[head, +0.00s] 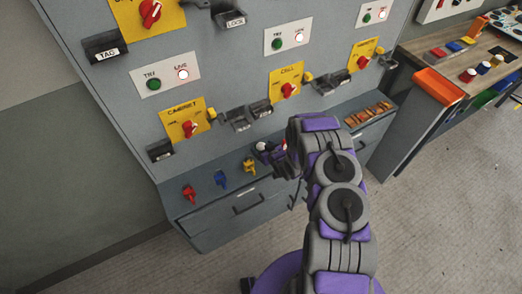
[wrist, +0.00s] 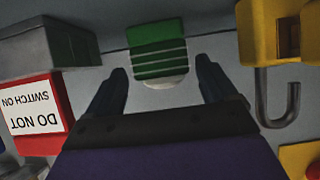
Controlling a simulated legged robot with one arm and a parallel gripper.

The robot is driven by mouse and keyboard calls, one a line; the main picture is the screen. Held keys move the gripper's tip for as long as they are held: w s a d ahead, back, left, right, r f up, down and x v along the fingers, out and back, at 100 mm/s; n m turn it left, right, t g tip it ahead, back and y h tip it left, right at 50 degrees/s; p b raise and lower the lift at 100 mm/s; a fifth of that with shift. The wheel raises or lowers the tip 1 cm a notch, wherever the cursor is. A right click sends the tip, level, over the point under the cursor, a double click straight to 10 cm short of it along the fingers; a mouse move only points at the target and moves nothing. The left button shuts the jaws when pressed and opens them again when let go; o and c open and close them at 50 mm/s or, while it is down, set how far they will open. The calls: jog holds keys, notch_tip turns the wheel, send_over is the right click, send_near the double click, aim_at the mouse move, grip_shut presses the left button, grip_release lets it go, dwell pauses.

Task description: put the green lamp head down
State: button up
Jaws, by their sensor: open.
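The green lamp head (wrist: 158,48) is ribbed, with a pale, rounded end towards me, and sits at the top middle of the wrist view. My gripper (wrist: 161,72) is open, with one dark finger on each side of the lamp head and visible gaps between. The lamp head appears to rest on the grey surface, but its contact is not clear. In the head view my gripper (head: 272,157) is low over the ledge (head: 232,189) of the grey cabinet, and I cannot make out the lamp head there.
A red-and-white tag (wrist: 38,112) and a grey block lie left of my fingers; a yellow padlock (wrist: 272,30) with a grey shackle is close right. Red (head: 189,193), blue (head: 221,179) and yellow (head: 248,165) pieces sit along the ledge. The switch panel (head: 225,95) rises behind.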

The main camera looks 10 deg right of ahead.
aim_at(262, 147)
jog(key=shift+b+x, duration=0.3)
jog(key=shift+x, duration=1.65)
jog(key=shift+s+a, duration=0.1)
jog(key=shift+c, duration=0.3)
jog(key=c, duration=1.1)
jog(key=shift+c, duration=0.2)
